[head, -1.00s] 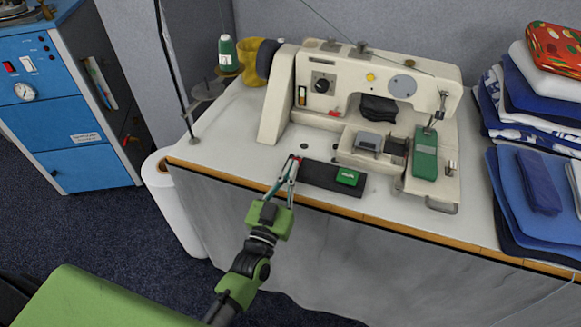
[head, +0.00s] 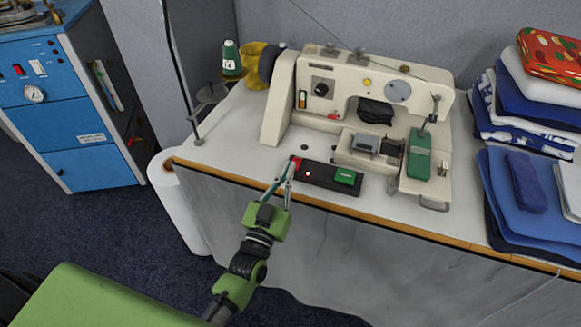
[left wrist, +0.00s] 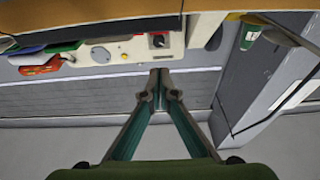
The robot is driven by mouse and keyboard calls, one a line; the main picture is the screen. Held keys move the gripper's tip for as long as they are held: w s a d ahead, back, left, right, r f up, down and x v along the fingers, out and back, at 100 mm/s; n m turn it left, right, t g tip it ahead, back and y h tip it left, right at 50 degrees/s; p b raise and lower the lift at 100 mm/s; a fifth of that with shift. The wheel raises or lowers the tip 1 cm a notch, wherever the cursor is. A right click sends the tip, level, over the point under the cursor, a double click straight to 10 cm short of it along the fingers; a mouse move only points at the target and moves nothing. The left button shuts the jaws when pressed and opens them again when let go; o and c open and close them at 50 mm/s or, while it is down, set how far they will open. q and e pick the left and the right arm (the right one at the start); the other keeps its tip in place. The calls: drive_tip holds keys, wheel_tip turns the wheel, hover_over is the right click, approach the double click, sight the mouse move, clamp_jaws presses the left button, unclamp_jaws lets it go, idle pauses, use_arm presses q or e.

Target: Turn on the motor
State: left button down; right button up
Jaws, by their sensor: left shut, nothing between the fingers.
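A black switch box (head: 325,182) lies on the front of the white table, in front of the sewing machine. It has a green button (head: 345,177) at its right end and a red part (head: 297,162) at its left end. A small light (head: 307,174) glows on its top. My left gripper (head: 289,172) is shut and empty, its fingertips close to the box's left end; I cannot tell whether they touch it. In the left wrist view the fingertips (left wrist: 160,90) are close together. The switch box cannot be made out there. My right gripper is not in view.
The cream sewing machine (head: 350,90) stands behind the box. Folded cloths (head: 515,195) are stacked at the right. A thread stand (head: 210,95) and green spool (head: 231,58) are at the left. The table's wooden front edge (head: 400,229) runs beneath my arm.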

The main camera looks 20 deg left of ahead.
use_arm(q)
drive_tip(key=s+f+b, duration=0.1)
drive_tip(key=s+f, duration=0.3)
drive_tip(key=s, duration=0.2)
drive_tip(key=shift+s+a, duration=0.2)
drive_tip(key=shift+s, duration=0.1)
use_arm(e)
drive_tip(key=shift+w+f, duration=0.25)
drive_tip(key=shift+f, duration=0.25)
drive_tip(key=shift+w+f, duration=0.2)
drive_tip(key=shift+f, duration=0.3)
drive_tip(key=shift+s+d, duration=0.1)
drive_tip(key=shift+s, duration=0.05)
